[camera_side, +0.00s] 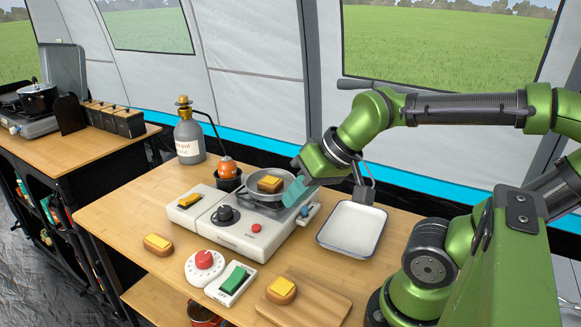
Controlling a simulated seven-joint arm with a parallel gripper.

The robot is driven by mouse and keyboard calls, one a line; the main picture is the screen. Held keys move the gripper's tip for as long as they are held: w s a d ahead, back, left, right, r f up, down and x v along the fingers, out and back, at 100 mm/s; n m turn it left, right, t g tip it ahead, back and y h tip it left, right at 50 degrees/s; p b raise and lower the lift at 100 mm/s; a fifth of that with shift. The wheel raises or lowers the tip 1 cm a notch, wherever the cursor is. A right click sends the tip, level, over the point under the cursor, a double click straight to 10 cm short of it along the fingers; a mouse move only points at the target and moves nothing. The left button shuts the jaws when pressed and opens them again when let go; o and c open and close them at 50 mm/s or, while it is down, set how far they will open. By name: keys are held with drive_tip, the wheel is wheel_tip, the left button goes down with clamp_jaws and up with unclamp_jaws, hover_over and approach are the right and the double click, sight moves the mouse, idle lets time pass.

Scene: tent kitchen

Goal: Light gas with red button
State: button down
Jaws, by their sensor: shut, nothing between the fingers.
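The white gas stove (236,240) stands mid-table with a black knob (227,214) and a small red button (256,228) on its front. A larger red dome button (204,260) sits on a round white base in front of the stove. A grey pan (258,174) with cheese-topped bread (270,184) is on the burner; no flame is visible, and the burner is mostly hidden. My gripper (291,194) has teal fingers, shut and empty, at the pan's right side, above the stove's right end. I cannot tell whether it touches the pan. It is apart from both red buttons.
A gas bottle (188,140) with a hose stands behind the stove, near an orange object (227,168) in a black cup. A green switch (235,280), a cutting board (318,302) with bread, and another bread slice (158,244) lie in front. An empty white tray (373,246) is right.

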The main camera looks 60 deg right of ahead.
drive_tip(key=w+d+f+m+g+y, duration=0.2)
drive_tip(key=w+d+f+m+y, duration=0.1)
drive_tip(key=w+d+f+m, duration=0.55)
wheel_tip(320, 180, up, 2)
drive_tip(key=m+t+y, duration=0.1)
drive_tip(key=m+t, duration=0.1)
drive_tip(key=m, duration=0.4)
hover_over(260, 227)
drive_tip(key=shift+d, duration=0.1)
drive_tip(key=shift+f, duration=4.4)
drive_tip(key=shift+f, duration=0.4)
